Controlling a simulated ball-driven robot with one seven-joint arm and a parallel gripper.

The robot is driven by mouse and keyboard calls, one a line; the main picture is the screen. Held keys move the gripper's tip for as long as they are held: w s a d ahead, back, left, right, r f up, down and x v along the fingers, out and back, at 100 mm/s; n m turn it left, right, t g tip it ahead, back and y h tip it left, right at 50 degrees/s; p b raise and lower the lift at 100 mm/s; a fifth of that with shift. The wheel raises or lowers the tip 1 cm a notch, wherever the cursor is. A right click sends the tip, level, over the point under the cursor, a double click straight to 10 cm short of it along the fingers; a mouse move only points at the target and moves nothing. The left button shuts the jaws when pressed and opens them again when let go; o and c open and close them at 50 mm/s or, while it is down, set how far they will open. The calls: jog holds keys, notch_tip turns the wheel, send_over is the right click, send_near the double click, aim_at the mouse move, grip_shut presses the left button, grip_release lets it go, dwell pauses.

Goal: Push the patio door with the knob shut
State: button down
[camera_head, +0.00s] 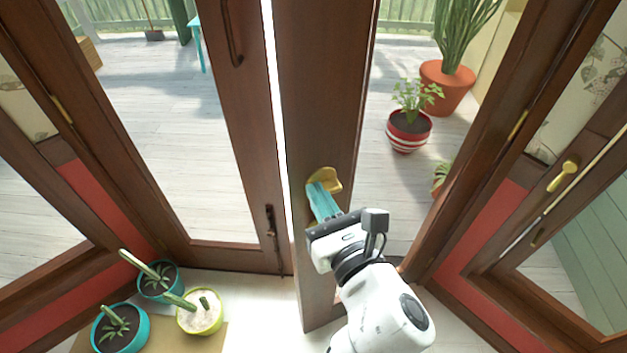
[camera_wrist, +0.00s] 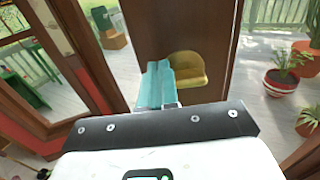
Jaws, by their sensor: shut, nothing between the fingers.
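The patio door with the knob (camera_head: 318,100) is a brown wooden leaf with a glass pane, also in the wrist view (camera_wrist: 212,30). It stands ajar, its lower corner reaching over the indoor floor. A bright gap separates it from the left leaf (camera_head: 243,120). The brass knob (camera_head: 329,179) is on its near face and shows in the wrist view (camera_wrist: 190,68). My gripper (camera_head: 320,190) has light-blue fingers, shut together, at the door face just beside the knob. It also shows in the wrist view (camera_wrist: 158,72). Whether the fingers touch the door or knob I cannot tell.
Several potted cacti, one in a yellow-green pot (camera_head: 200,314), stand on the floor at lower left. Outside on the deck are a striped pot (camera_head: 408,140) and a terracotta pot (camera_head: 447,88). Another brass handle (camera_head: 563,176) is on the far right door.

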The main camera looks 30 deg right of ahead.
jog(key=shift+w+d, duration=0.2)
jog(key=shift+w, duration=0.95)
